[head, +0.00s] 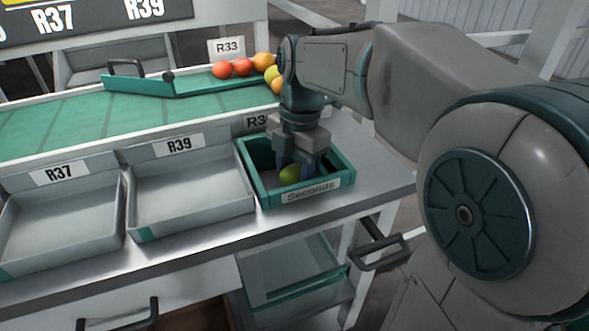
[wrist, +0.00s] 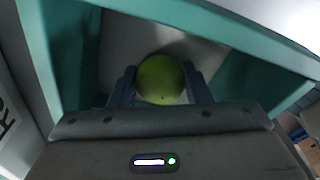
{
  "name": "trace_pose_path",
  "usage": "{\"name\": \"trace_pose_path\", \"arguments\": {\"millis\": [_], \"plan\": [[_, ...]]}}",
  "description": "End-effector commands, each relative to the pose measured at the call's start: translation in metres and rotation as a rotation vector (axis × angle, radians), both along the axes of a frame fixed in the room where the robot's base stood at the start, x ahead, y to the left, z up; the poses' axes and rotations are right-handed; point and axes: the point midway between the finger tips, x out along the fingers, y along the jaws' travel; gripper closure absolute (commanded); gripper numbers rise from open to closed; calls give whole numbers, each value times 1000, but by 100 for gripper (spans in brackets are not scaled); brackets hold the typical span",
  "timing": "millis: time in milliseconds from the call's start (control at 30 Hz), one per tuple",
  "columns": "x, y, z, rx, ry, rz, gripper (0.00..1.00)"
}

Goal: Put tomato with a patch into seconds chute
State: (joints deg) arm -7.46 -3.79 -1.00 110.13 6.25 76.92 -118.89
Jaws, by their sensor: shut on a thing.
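My gripper (head: 300,168) is down inside the green-framed seconds chute (head: 311,193), which carries a "Seconds" label. It is shut on a green tomato (head: 289,173), within the chute's walls. In the wrist view the green tomato (wrist: 161,79) sits between the two fingers of my gripper (wrist: 160,88), with the chute's green walls (wrist: 210,22) around it. No patch can be made out on the side of the tomato that shows. How far it is above the chute's floor is hard to tell.
Empty grey trays labelled R37 (head: 62,236) and R39 (head: 190,208) stand left of the chute. Behind, several red, orange and yellow tomatoes (head: 243,67) line up by a green diverter bar (head: 140,86) on the green belt (head: 70,125). A drawer handle (head: 376,252) sticks out below.

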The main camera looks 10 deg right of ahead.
Motion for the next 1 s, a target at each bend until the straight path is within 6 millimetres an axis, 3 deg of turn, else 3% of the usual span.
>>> {"name": "trace_pose_path", "arguments": {"millis": [933,1000], "plan": [[0,0,0,-1,1,0,67],[0,0,0,0,0,0,40]]}}
